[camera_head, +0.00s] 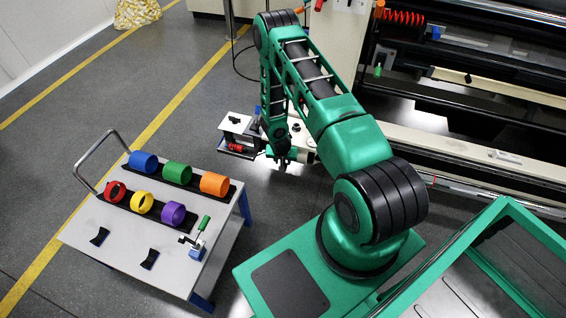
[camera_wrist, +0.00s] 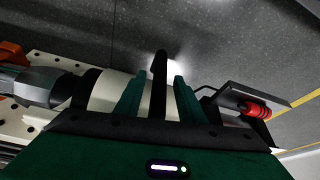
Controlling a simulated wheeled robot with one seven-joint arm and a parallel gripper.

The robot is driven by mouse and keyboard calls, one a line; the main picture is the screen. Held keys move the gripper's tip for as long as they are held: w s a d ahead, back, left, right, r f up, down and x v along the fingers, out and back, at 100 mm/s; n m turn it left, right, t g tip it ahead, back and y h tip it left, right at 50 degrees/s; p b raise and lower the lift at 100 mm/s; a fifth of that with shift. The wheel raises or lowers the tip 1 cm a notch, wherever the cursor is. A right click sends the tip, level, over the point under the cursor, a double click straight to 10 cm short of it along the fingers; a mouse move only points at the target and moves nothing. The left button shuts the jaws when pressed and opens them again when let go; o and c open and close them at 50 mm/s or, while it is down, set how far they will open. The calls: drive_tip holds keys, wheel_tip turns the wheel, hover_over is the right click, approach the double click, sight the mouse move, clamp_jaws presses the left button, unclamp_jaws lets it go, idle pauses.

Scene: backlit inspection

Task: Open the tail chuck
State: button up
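In the wrist view, a pale cylindrical body (camera_wrist: 104,92) with a dark, faceted metal end (camera_wrist: 45,88) lies across the left; it appears to be the tail chuck. A black bar (camera_wrist: 160,75) like a lever stands up beside it. In the head view my gripper (camera_head: 283,158) points down at the small machine unit, and my arm partly hides the chuck there.
A plate with a red ringed part (camera_wrist: 258,110) stands right of my gripper; it also shows in the head view (camera_head: 236,148). A grey cart (camera_head: 120,232) with several coloured rings stands at left. The large machine (camera_head: 480,150) fills the right.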

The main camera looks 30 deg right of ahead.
drive_tip(key=shift+x, duration=0.75)
drive_tip(key=shift+c, duration=0.6)
